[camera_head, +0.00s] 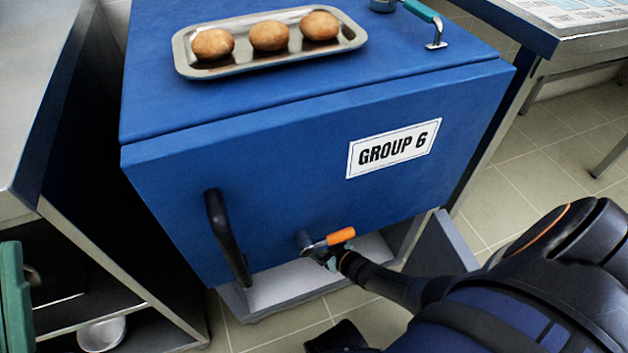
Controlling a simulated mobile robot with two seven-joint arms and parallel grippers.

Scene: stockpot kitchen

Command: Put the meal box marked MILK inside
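No box with a readable MILK mark is in view. A blue cabinet (270,190) labelled GROUP 6 stands in the middle, and its front panel looks closed. A black bar handle (228,238) is on the left of the front. A latch with an orange grip (341,236) is low on the front. My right gripper (326,258) is at this latch, its arm coming in from the right. The fingers are small and dark against the latch, so I cannot tell whether they are shut on it. My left gripper is not in view.
A metal tray (184,62) with three round buns (269,36) lies on top of the cabinet. A green handle (424,12) is at its back right. A steel counter stands left, with a bowl (101,334) below and a green object (14,300) at the edge. Tiled floor shows at right.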

